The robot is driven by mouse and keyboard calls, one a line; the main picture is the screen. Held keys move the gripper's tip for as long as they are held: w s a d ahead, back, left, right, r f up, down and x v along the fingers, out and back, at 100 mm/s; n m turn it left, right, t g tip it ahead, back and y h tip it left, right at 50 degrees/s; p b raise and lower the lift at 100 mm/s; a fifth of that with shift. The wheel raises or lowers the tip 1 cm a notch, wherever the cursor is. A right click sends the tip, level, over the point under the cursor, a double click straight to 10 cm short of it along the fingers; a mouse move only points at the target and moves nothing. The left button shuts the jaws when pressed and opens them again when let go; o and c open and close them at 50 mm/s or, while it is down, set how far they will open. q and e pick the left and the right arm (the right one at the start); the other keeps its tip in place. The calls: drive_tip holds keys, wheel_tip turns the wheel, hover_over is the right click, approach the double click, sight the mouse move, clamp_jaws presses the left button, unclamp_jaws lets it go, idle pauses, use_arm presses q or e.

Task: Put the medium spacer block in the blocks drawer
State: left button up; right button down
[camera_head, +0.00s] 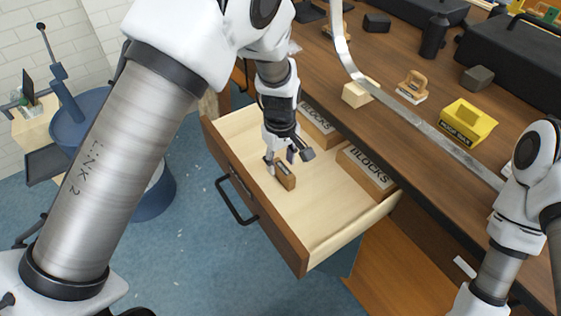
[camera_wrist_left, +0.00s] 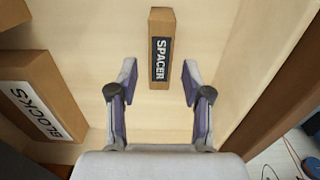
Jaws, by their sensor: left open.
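The spacer block (camera_head: 286,176) is a small wooden block with a dark label. It lies inside the open blocks drawer (camera_head: 325,243), on the light wooden floor. In the left wrist view the block (camera_wrist_left: 160,78) reads SPACER and lies between and just beyond my fingertips. My left gripper (camera_head: 290,157) is low inside the drawer at the block. In the left wrist view the gripper (camera_wrist_left: 158,88) is open, with a gap on both sides of the block. My right arm shows at the right edge of the head view, but its gripper cannot be made out.
Two larger wooden blocks labelled BLOCKS (camera_head: 366,170) (camera_head: 320,126) stand at the drawer's back. The drawer's right part is clear. The workbench (camera_head: 400,131) above holds a yellow bin (camera_head: 468,122), a pale block (camera_head: 358,94), a grey block (camera_head: 477,77) and black cases.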

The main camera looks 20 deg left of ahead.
sight(280, 165)
use_arm(q)
wheel_tip(280, 165, up, 11)
drive_tip(key=shift+r, duration=0.1)
idle(1.2)
